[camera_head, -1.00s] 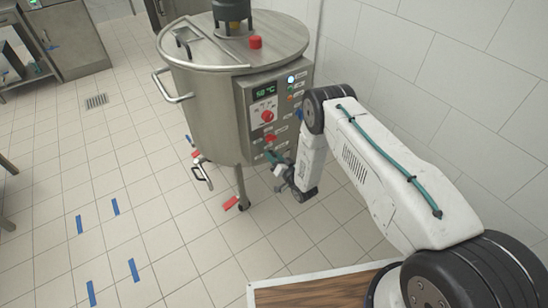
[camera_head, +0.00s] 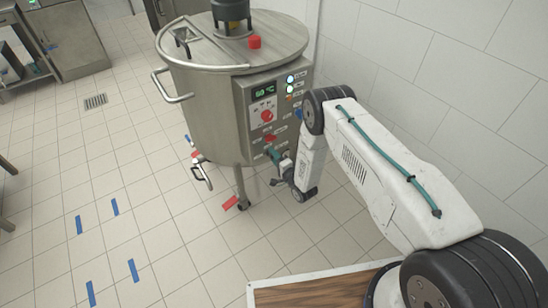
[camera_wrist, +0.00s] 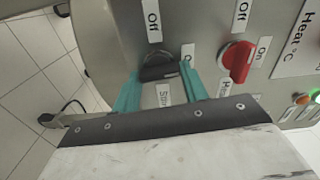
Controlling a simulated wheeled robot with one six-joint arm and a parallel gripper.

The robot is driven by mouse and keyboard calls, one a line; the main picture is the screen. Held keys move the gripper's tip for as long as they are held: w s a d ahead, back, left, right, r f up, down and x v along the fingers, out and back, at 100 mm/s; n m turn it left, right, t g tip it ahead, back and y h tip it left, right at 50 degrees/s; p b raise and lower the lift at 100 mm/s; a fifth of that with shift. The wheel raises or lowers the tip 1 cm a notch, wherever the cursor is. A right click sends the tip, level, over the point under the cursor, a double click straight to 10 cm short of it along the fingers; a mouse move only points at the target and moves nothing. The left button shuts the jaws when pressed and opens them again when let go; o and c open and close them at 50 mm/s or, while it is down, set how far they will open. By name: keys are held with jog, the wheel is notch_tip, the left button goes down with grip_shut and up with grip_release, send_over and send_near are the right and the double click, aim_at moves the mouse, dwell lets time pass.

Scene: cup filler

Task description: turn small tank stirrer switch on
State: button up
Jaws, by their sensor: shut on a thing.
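The black stirrer switch (camera_wrist: 160,66) is in the wrist view, on the steel control panel (camera_wrist: 205,28). An "Off" label is above it and a partly hidden label reading "Stir…" is below. Its handle lies roughly across the picture, toward a label mostly hidden by the right finger. My gripper (camera_wrist: 160,84) has its teal fingers either side of the switch, shut on it. In the head view my gripper (camera_head: 275,158) is at the lower part of the panel of the tank (camera_head: 205,105), and hides the switch there.
A red switch (camera_wrist: 237,62) with an "On" label sits close right of my fingers in the wrist view. Lit indicator lights (camera_head: 290,88) and a green display (camera_head: 263,89) are higher on the panel. A tiled wall (camera_head: 440,80) stands at the right.

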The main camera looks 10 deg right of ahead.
jog(key=shift+m, duration=0.7)
jog(key=o, duration=1)
jog(key=v, duration=0.8)
jog(key=shift+w, duration=0.1)
